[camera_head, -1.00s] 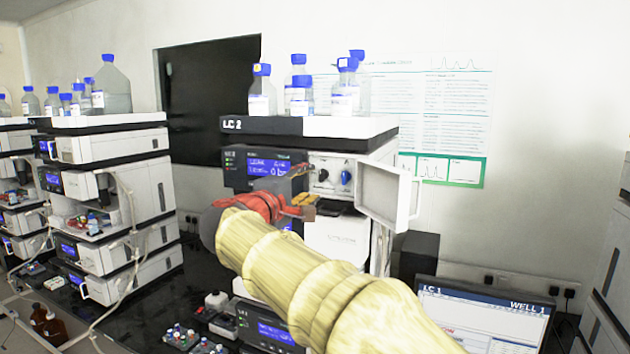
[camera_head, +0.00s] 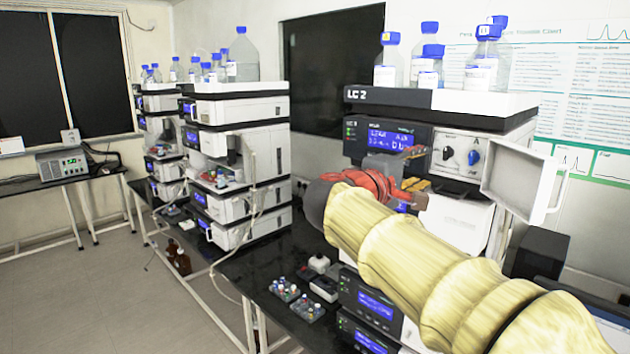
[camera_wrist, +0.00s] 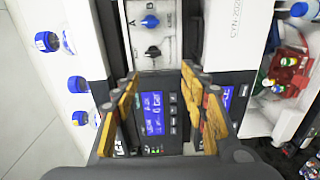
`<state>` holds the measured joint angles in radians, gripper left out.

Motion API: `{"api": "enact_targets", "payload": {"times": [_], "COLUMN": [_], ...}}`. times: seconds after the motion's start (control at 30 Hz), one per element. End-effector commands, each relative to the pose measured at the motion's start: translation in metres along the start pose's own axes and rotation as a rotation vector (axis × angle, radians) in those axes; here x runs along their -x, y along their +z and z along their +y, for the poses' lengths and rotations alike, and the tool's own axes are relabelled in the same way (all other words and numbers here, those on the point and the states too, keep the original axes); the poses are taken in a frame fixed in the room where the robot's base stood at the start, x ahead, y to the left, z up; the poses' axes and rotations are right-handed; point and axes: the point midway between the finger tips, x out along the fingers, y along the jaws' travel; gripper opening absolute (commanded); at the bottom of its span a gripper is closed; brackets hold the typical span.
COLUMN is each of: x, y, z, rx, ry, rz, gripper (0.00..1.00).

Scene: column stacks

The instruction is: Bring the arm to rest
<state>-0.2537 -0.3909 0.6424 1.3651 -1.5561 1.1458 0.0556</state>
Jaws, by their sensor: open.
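My gripper (camera_head: 410,190) is open and empty in front of the upper modules of the LC 2 stack (camera_head: 440,100). My pale yellow, ringed arm (camera_head: 430,255) reaches in from the lower right and hides part of the stack. In the wrist view, my gripper's orange-padded fingers (camera_wrist: 160,82) stand wide apart with nothing between them. Beyond them are a blue display (camera_wrist: 152,113) and a panel with a blue knob (camera_wrist: 150,22) and a black knob (camera_wrist: 153,52). I cannot tell whether the fingers touch the stack.
A white door (camera_head: 520,182) stands open right of my gripper. Blue-capped bottles (camera_head: 428,68) stand on top of the stack. Small vial racks (camera_head: 308,308) sit on the black bench (camera_head: 265,265). A second stack (camera_head: 235,150) stands left, with open floor (camera_head: 130,290) at lower left.

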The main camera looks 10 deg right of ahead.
Motion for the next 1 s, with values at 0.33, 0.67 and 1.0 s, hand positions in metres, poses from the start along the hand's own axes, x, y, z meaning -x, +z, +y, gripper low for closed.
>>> {"api": "enact_targets", "payload": {"times": [0.33, 0.67, 1.0], "x": [0.048, 0.188, 0.272], "y": [0.030, 0.124, 0.182], "z": [-0.187, -0.332, -0.375], "rx": [-0.093, -0.456, -0.808], "ry": [-0.531, -1.105, -1.312], "rz": [0.023, -0.075, -0.150], "gripper": [0.44, 0.44, 0.44]}}
